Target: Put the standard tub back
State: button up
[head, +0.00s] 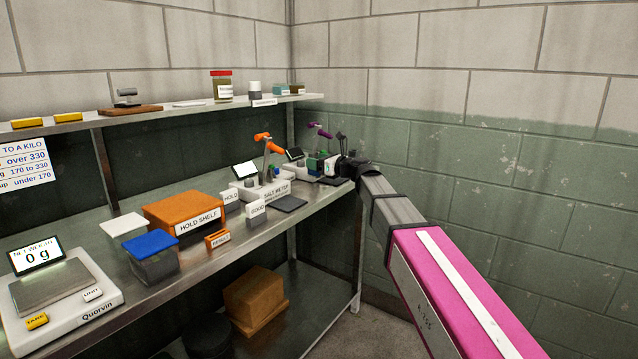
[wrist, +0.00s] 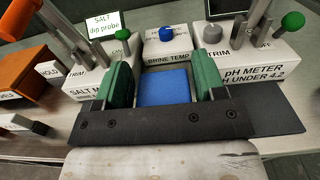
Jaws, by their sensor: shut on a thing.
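My gripper (wrist: 163,85) is shut on a small blue block-shaped thing (wrist: 163,88), with a green finger against each side in the wrist view. It looks like the standard tub, but I see no label on it. The fingers are over a dark mat (wrist: 265,118), in front of the white meters. Whether the tub touches the mat I cannot tell. In the head view my gripper (head: 322,162) is at the far right end of the bench, and the held tub is too small to make out there.
The orange hold shelf (head: 185,210) is left.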

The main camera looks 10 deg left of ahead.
aim_at(318, 178)
jog(key=shift+f, duration=3.15)
jog(key=shift+f, duration=0.15)
jog(key=o, duration=1.1)
jog(key=shift+c, duration=0.2)
